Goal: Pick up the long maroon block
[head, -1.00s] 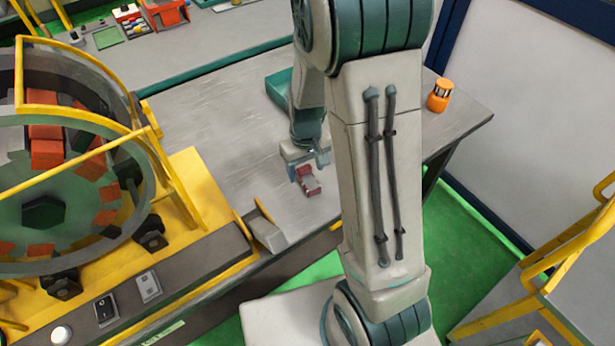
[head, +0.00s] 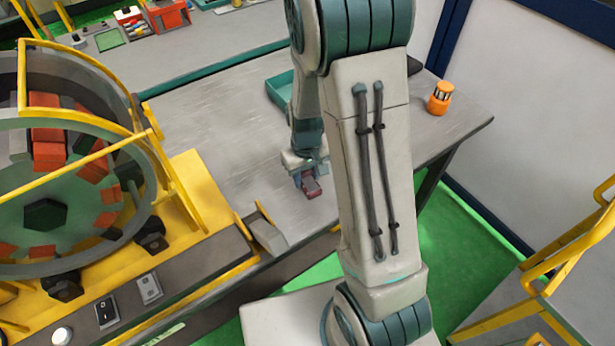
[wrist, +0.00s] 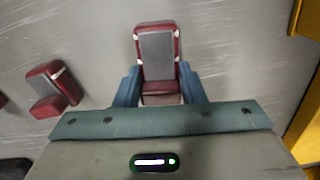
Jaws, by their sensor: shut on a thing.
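The long maroon block (head: 312,188) is on the grey table, with my gripper (head: 307,178) right at it in the head view. In the wrist view the maroon block (wrist: 157,54) has a grey top panel and pale bands near its corners. The two blue fingers of my gripper (wrist: 158,88) press on its left and right sides at its near part, shut on it. The block's near end is partly hidden by the gripper body. I cannot tell whether the block touches the table.
Another maroon and grey block (wrist: 52,88) lies left of my gripper in the wrist view.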

